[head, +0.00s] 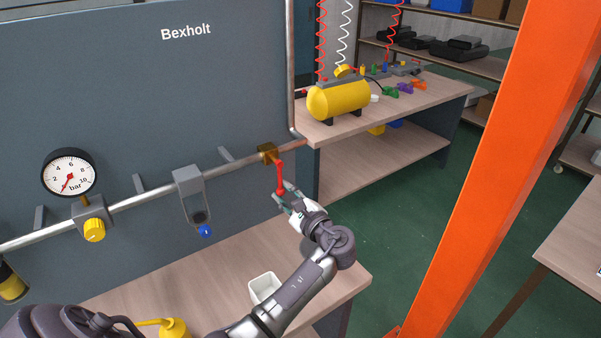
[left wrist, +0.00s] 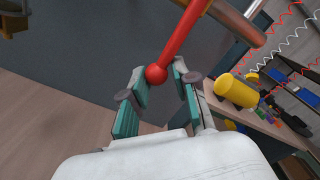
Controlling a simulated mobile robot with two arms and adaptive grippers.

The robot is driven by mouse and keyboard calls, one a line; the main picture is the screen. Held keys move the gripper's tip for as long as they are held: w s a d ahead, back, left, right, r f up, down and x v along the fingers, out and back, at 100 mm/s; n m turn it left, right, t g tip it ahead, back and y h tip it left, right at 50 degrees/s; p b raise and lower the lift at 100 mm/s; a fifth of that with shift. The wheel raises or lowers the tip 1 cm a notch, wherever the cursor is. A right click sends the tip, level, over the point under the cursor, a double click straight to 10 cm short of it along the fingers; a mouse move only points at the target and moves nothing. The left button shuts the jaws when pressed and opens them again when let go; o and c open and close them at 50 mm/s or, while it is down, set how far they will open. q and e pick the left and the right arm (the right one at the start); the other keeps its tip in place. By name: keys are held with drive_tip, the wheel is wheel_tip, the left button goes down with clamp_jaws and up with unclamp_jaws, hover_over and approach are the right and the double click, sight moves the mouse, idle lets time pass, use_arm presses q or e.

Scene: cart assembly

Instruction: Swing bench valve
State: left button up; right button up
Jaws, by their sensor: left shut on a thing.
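The bench valve (head: 267,153) is a brass body on the metal pipe in front of the dark panel. Its red lever (head: 280,176) hangs down from it, nearly vertical in the head view. My left gripper (head: 282,195) is at the lever's lower end. In the left wrist view the red lever (left wrist: 183,40) ends in a round knob (left wrist: 156,75) between the teal-padded fingers of my left gripper (left wrist: 158,88), which are shut on it. My right gripper is not in view.
A pressure gauge (head: 69,172) and a yellow knob (head: 94,230) sit on the pipe at left. A white bin (head: 264,287) stands on the bench below. A yellow tank (head: 339,101) is on the far bench. An orange post (head: 500,170) rises at right.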

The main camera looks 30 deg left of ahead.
use_arm(q)
drive_tip(key=shift+w+d+r+b, duration=0.1)
drive_tip(key=shift+w+d+b, duration=0.1)
drive_tip(key=shift+w, duration=0.3)
drive_tip(key=shift+w+d+r+b, duration=0.1)
drive_tip(key=shift+w+d+b, duration=0.05)
drive_tip(key=shift+w, duration=0.35)
drive_tip(key=shift+c, duration=0.5)
drive_tip(key=shift+w+r, duration=0.1)
drive_tip(key=shift+w, duration=0.05)
drive_tip(key=shift+w+d+r, duration=0.25)
drive_tip(key=shift+w+r, duration=0.05)
drive_tip(key=shift+w, duration=0.2)
drive_tip(key=shift+w+d+r, duration=0.25)
drive_tip(key=shift+w, duration=0.2)
drive_tip(key=shift+w+d+r, duration=0.35)
drive_tip(key=shift+w+r, duration=0.45)
drive_tip(key=shift+w, duration=0.05)
